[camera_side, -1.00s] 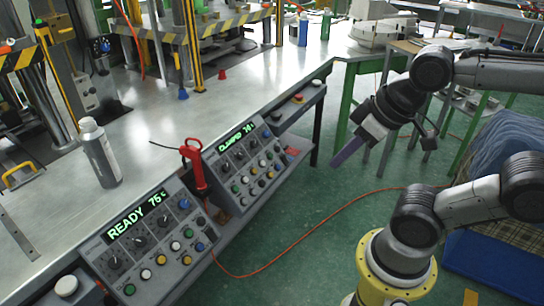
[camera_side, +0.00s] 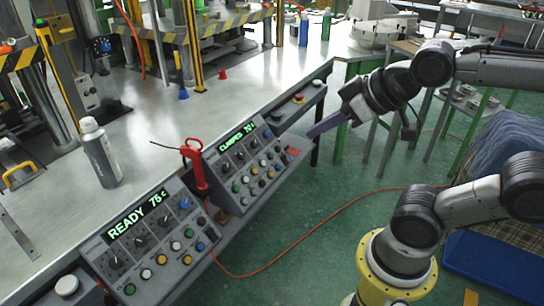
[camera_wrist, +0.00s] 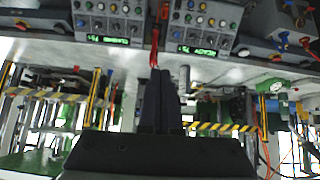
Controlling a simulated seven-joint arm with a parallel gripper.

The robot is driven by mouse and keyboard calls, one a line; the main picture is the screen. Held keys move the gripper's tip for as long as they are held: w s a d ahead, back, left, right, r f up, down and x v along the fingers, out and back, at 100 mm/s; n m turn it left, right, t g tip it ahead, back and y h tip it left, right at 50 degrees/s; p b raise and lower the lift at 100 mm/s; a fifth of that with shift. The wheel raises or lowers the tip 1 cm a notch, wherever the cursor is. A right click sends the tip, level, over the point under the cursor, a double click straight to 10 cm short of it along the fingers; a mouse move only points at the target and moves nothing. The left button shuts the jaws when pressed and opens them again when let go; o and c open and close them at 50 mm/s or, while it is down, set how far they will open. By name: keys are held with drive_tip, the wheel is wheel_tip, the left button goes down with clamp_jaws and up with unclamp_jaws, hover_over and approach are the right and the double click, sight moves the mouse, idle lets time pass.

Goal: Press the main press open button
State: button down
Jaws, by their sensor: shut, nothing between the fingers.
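Two sloped control boxes stand along the bench front in the side view. The nearer box (camera_side: 140,268) has a green display reading READY 75 C, black knobs and coloured buttons. The farther box (camera_side: 268,190) has a display that seems to read CLAMPED, with similar knobs and buttons. I cannot tell which button is the main press open button. My gripper (camera_side: 312,131) has its dark fingers together, empty, in the air right of the farther box and apart from it. In the wrist view my gripper (camera_wrist: 158,75) is shut; both boxes appear upside down beyond it.
A red-handled tool (camera_side: 195,168) stands between the boxes. A grey bottle (camera_side: 99,155) stands on the metal bench (camera_side: 150,130). A round white button (camera_side: 66,286) is at the front left. Press columns rise behind. An orange hose (camera_side: 300,240) crosses the open green floor.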

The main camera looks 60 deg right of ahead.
drive_tip(key=w+d+r+t+h, duration=0.1)
drive_tip(key=w+r+t, duration=0.3)
drive_tip(key=w+r, duration=0.3)
drive_tip(key=w+d+r+t, duration=0.2)
drive_tip(key=w+r+t, duration=0.15)
drive_tip(key=w, duration=0.65)
drive_tip(key=w+d+f+t+h, duration=0.3)
drive_tip(key=w+d, duration=0.7)
drive_tip(key=w, duration=0.3)
drive_tip(key=w+d+f+m+h, duration=0.1)
drive_tip(key=d+f+h, duration=0.1)
drive_tip(key=d+f, duration=0.55)
drive_tip(key=d+f+m+h, duration=0.1)
drive_tip(key=d+f, duration=0.3)
drive_tip(key=f, duration=0.6)
drive_tip(key=s+d+f+m+g, duration=0.1)
drive_tip(key=s+d+f, duration=0.1)
drive_tip(key=f, duration=0.5)
drive_tip(key=s+d+f+m+g+h, duration=0.1)
drive_tip(key=s+d+f+g, duration=0.1)
drive_tip(key=f, duration=0.6)
drive_tip(key=s+d+f+m+g+h, duration=0.1)
drive_tip(key=s+d+f+g, duration=0.1)
drive_tip(key=s+f, duration=0.4)
wheel_tip(320, 180, down, 2)
drive_tip(key=shift+d+f, duration=0.25)
drive_tip(key=shift+d, duration=0.45)
